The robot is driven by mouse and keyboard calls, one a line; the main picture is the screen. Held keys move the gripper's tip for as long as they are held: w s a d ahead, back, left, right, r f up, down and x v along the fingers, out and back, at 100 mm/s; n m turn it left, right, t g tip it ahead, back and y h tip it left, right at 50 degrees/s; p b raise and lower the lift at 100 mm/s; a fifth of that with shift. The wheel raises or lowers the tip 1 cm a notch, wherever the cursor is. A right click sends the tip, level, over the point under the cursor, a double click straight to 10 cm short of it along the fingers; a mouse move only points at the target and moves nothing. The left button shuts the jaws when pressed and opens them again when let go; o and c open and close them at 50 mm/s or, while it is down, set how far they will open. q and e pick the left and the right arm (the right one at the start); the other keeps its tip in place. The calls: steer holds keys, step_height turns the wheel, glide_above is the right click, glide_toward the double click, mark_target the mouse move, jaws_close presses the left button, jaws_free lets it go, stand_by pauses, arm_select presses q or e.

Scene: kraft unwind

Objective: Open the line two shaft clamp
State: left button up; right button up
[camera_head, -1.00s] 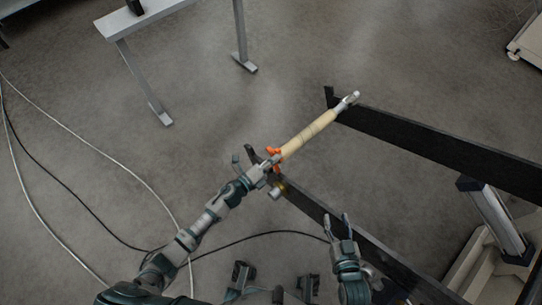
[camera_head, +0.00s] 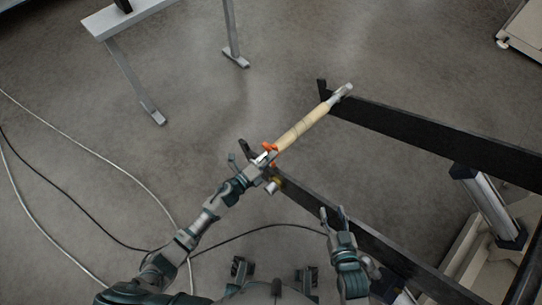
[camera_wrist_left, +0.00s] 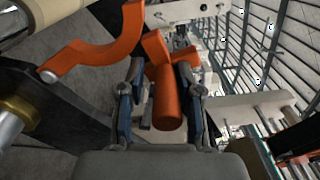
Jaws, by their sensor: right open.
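The orange clamp (camera_head: 269,147) sits at the left end of a shaft carrying a tan roll (camera_head: 300,130). The left wrist view shows its curved orange arm (camera_wrist_left: 100,45) and a stubby orange handle (camera_wrist_left: 167,98). My left gripper (camera_head: 265,162) is at the clamp. In the left wrist view my left gripper's fingers (camera_wrist_left: 162,85) stand on either side of the handle, with a gap beside the left finger; contact at the right finger is unclear. My right gripper (camera_head: 334,212) is open and empty beside the near black rail.
The near black rail (camera_head: 365,245) and far black rail (camera_head: 430,133) run to the lower right. A brass-coloured collar (camera_wrist_left: 20,112) is near the clamp. A pale table (camera_head: 135,18) stands at the upper left. Cables (camera_head: 75,150) lie on the floor at left.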

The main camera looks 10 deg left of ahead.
arm_select(q)
steer(key=shift+r, duration=0.1)
steer(key=shift+a, duration=0.1)
steer(key=v, duration=1.2)
steer(key=shift+w, duration=0.1)
